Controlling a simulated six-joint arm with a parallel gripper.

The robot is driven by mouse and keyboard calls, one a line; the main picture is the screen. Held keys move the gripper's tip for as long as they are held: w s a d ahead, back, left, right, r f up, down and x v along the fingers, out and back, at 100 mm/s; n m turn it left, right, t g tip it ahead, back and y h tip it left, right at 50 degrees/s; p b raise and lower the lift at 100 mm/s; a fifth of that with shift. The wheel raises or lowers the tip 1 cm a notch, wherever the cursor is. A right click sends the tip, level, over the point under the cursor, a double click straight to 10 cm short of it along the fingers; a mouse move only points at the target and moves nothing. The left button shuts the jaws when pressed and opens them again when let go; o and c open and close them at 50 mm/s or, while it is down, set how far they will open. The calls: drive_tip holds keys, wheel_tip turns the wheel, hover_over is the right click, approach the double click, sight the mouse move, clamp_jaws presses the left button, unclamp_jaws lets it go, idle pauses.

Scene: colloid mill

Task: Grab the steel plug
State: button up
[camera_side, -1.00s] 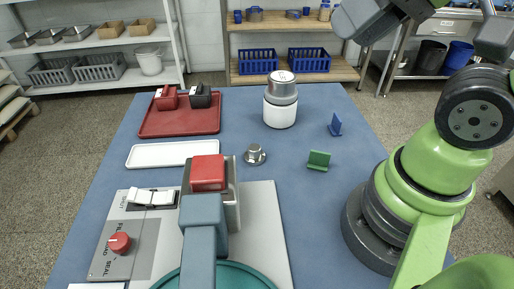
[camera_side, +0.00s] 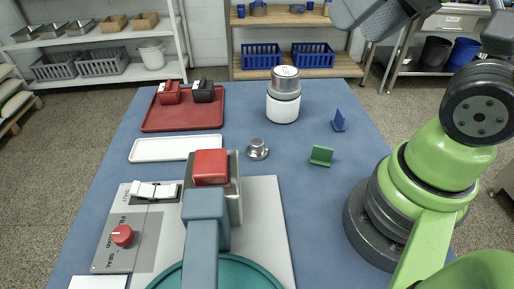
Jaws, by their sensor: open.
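The steel plug (camera_side: 257,149) is a small round knob on a wider flange. It stands upright on the blue table, right of the white tray and behind the grey machine panel. Nothing touches it. Part of my arm reaches in from the right and passes out of the top edge. A dark grey arm part hangs at the top right, cut off by the frame. No gripper fingers can be made out, and nothing of my arm is near the plug.
A white jar with a steel lid (camera_side: 283,107) stands behind the plug. A green bracket (camera_side: 321,156) and a blue bracket (camera_side: 338,121) are to its right. A white tray (camera_side: 174,148), a red tray (camera_side: 150,123) and the machine's red-topped block (camera_side: 211,167) lie left. Bare table surrounds the plug.

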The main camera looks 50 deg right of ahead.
drive_tip(key=w+f+m+g, duration=0.3)
drive_tip(key=w+m, duration=0.4)
drive_tip(key=m+g+h, duration=0.2)
drive_tip(key=m+g, duration=0.2)
drive_tip(key=m, duration=0.9)
hover_over(256, 142)
drive_tip(key=f, duration=2.1)
drive_tip(key=shift+s+a+f, duration=0.15)
drive_tip(key=shift+s+f, duration=0.05)
drive_tip(key=shift+f, duration=0.05)
drive_tip(key=f, duration=0.5)
drive_tip(key=shift+w+f, duration=0.2)
drive_tip(key=shift+f, duration=0.15)
drive_tip(key=c, duration=1)
